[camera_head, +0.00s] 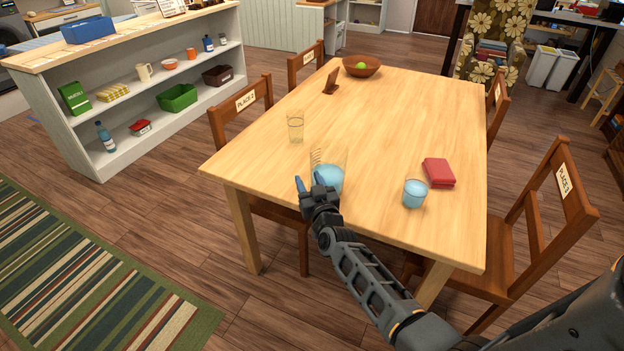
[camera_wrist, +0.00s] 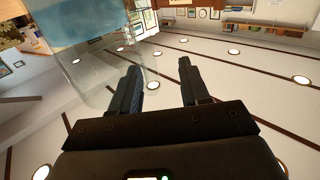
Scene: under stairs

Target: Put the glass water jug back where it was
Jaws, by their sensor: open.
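The clear glass jug (camera_head: 333,178), with blue water in its lower part, is near the table's front left part. It looks upright on the table; its base is partly hidden by my gripper. My gripper (camera_head: 311,186) is open at the jug's near left side, its fingers pointing up in the picture. In the wrist view, the jug (camera_wrist: 95,60) fills the upper left and overlaps the left finger's side. The space between my fingers (camera_wrist: 160,78) looks mostly empty. I cannot tell whether a finger touches the jug.
The wooden table (camera_head: 385,125) also holds an empty glass (camera_head: 295,128), a glass of blue water (camera_head: 415,194), a red folded item (camera_head: 438,172), a small brown stand (camera_head: 331,82) and a bowl (camera_head: 361,66). Chairs surround it. A white shelf (camera_head: 130,95) stands left; its top has free room.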

